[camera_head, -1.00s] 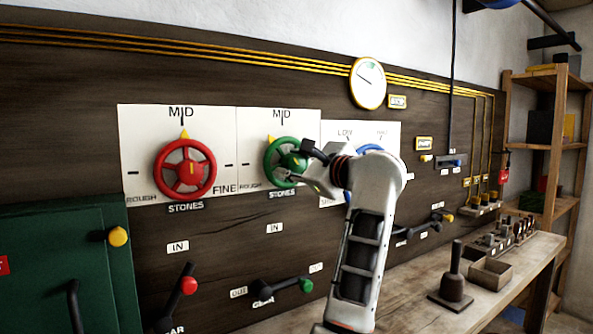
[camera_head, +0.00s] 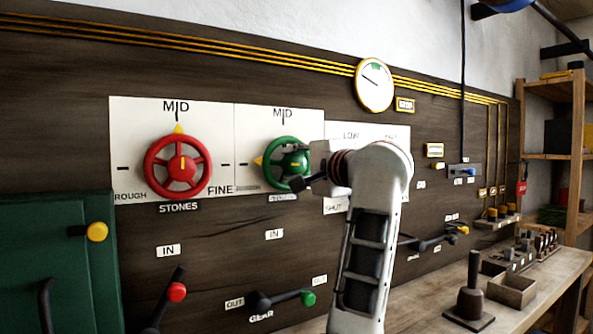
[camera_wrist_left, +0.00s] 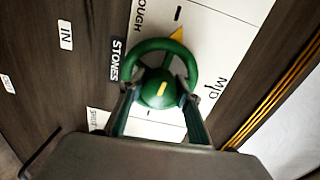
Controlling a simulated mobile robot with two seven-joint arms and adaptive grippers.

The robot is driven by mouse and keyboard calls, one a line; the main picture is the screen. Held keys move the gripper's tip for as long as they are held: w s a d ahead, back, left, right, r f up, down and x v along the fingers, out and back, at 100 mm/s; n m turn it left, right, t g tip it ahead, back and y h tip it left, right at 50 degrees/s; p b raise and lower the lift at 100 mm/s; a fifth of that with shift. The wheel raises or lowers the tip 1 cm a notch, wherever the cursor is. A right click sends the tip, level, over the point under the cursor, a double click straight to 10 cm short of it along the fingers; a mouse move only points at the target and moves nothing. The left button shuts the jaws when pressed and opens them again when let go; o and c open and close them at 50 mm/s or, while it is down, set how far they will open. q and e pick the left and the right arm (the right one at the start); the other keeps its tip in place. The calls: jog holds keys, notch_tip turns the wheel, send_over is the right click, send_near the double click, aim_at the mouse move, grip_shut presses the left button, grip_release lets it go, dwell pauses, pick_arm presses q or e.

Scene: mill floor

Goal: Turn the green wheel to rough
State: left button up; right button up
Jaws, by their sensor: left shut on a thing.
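The green wheel (camera_head: 290,158) is on a white plate on the dark panel. Its yellow pointer (camera_head: 259,161) points left, close to the tick on the ROUGH side. In the left wrist view the green wheel (camera_wrist_left: 160,88) fills the middle, and its pointer (camera_wrist_left: 177,34) is just short of the dash by the partly visible ROUGH label (camera_wrist_left: 140,18). My left gripper (camera_head: 299,168) is shut on the wheel, with its fingers (camera_wrist_left: 160,105) on either side of the hub. My right gripper is out of view.
A red wheel (camera_head: 178,168) with its pointer at MID is to the left. Below are a red-knobbed lever (camera_head: 176,292) and a green-knobbed lever (camera_head: 307,298). A green cabinet (camera_head: 60,260) stands at left, a wooden bench (camera_head: 425,300) at right.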

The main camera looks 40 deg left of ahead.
pick_arm(q)
jog(key=shift+w+f, duration=0.1)
jog(key=shift+n, duration=0.5)
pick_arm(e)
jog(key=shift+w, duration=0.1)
pick_arm(q)
jog(key=shift+r, duration=0.2)
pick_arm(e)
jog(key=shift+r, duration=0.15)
pick_arm(q)
jog(key=o, duration=1.1)
jog(key=shift+f, duration=0.1)
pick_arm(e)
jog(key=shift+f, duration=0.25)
pick_arm(q)
jog(key=v, duration=1.2)
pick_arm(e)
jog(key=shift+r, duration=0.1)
